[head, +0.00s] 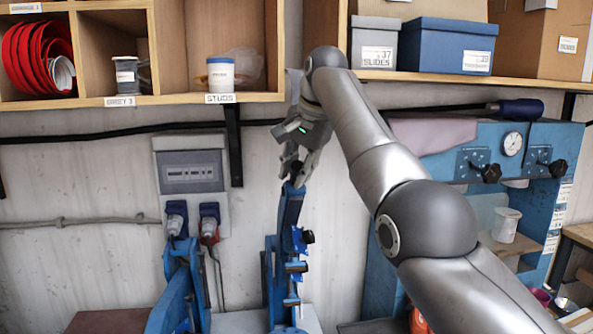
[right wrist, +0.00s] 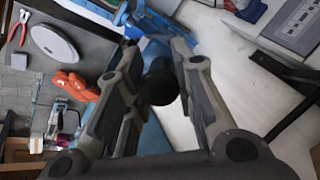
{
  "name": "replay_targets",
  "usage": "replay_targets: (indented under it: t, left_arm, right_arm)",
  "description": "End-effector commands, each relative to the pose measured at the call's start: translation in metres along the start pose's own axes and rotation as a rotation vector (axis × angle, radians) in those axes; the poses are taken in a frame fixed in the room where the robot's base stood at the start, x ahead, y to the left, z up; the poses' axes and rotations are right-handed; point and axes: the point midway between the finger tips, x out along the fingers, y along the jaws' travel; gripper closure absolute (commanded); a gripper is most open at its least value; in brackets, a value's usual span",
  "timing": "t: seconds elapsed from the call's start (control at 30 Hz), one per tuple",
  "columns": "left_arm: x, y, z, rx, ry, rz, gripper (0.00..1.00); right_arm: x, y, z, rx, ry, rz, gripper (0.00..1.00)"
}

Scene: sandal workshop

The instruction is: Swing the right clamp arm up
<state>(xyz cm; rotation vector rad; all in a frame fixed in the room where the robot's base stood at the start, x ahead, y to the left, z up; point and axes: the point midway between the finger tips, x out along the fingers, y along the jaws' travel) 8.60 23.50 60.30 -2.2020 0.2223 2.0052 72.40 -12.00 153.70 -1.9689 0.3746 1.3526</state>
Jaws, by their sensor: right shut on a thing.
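The right clamp arm (head: 291,208) is blue and stands nearly upright in the middle of the head view. Its top end reaches my right gripper (head: 295,175), which comes down on it from above. In the right wrist view, a dark round knob (right wrist: 160,82) sits between the two fingers of my right gripper (right wrist: 157,62), and the blue arm runs below it. The gripper is shut on this knob; the fingers hide part of it. A second blue clamp part (head: 180,285) stands lower to the left. My left gripper is not in view.
Wooden shelves (head: 180,98) with tubs and boxes hang above, close over my right gripper. A grey electrical box (head: 190,170) is on the wall at left. A blue machine (head: 545,150) stands at right. In the right wrist view, pliers (right wrist: 22,25) and an orange object (right wrist: 75,85) lie on a grey surface.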

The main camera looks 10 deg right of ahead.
Motion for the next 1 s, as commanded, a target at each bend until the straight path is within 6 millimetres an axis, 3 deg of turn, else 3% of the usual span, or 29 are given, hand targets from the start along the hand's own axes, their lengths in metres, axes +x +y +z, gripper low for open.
replay_targets:
  t: [0.2, 0.23, 0.37, 1.0]
  left_arm:
    - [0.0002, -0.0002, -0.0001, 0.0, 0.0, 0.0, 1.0]
    - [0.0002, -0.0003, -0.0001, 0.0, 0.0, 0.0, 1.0]
    - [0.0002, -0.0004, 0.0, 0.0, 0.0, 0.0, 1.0]
    - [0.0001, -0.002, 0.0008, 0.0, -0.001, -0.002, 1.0]
  right_arm:
    - [0.0019, 0.0015, -0.0004, 0.002, -0.001, 0.004, 1.0]
    - [0.0019, 0.0015, -0.0004, 0.002, -0.001, 0.004, 0.72]
    - [0.0014, 0.0012, -0.0003, 0.001, -0.001, 0.003, 0.56]
    - [0.0026, 0.0005, -0.0004, -0.001, 0.002, -0.001, 0.56]
